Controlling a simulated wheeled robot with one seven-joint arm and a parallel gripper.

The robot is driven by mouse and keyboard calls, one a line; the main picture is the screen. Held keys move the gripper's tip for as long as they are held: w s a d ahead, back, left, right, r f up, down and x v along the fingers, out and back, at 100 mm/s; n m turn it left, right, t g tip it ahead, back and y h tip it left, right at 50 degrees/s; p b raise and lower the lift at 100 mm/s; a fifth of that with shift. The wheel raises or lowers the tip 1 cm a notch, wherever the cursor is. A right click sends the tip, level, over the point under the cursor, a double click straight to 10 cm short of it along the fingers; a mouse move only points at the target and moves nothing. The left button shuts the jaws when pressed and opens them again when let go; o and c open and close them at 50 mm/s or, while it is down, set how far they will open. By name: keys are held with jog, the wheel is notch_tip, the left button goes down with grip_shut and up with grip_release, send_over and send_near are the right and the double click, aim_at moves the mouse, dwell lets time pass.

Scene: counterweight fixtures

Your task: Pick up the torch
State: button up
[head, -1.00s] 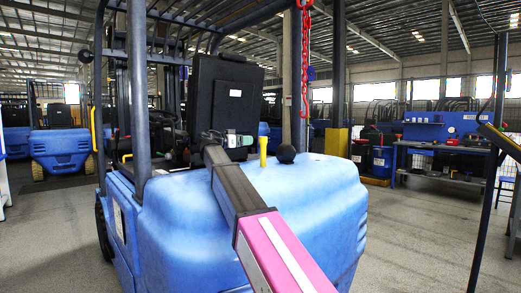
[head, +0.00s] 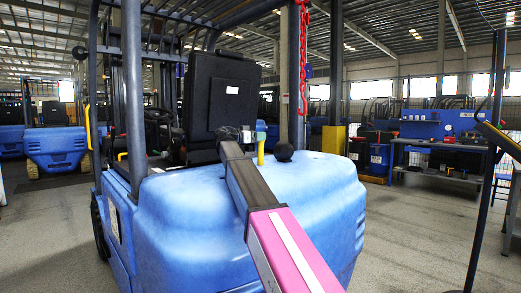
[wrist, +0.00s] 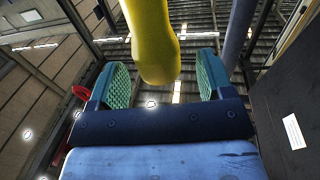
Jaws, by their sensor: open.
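The torch (head: 261,150) is a slim yellow object, upright on the blue rear body of the forklift (head: 250,205), left of a black ball. Its upper part is partly hidden by my gripper (head: 257,135) in the head view. In the wrist view the torch (wrist: 152,40) hangs from the top edge, with its rounded end in line with the gap between my two green-padded fingers (wrist: 161,72). The fingers are open, with space on both sides of the torch. No grip on it shows.
The black ball (head: 284,152) stands close to the right of the torch. The forklift's black seat back (head: 222,92) rises behind, and a dark post and red chain (head: 303,60) are at the right. A blue workbench (head: 440,130) stands farther back.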

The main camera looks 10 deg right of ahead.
jog(key=shift+x, duration=0.9)
jog(key=c, duration=1.3)
jog(key=shift+r, duration=0.1)
jog(key=shift+c, duration=0.2)
